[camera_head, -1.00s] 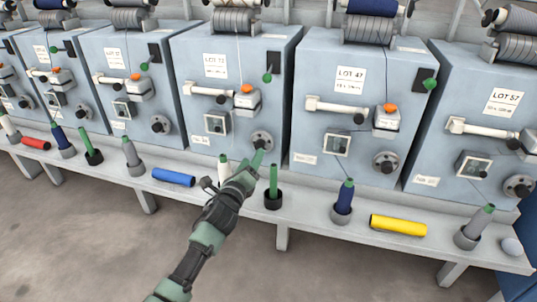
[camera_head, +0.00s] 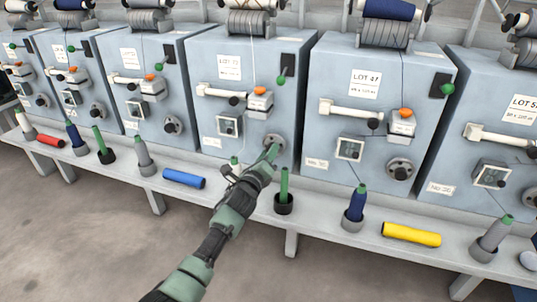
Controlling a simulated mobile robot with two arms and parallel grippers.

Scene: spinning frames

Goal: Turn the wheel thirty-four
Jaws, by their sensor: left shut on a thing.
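My left gripper (camera_head: 270,154) reaches up from the bottom to a round grey wheel (camera_head: 275,141) low on the front of a blue-grey machine box (camera_head: 212,110). Its green fingers are shut at the wheel's hub and cover part of it. The fine contact is too small to see. Similar wheels show on the neighbouring boxes, one on the LOT 47 box (camera_head: 400,169) and one on the box to the left (camera_head: 173,126). The number plates are mostly too small to read, so I cannot tell which wheel is thirty-four. My right gripper is not in view.
A grey ledge (camera_head: 318,220) runs below the boxes. A green bobbin (camera_head: 284,183) stands just right of my forearm, and a blue tube (camera_head: 184,179) lies to the left. A yellow tube (camera_head: 411,235) lies further right. The floor (camera_head: 90,240) in front is clear.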

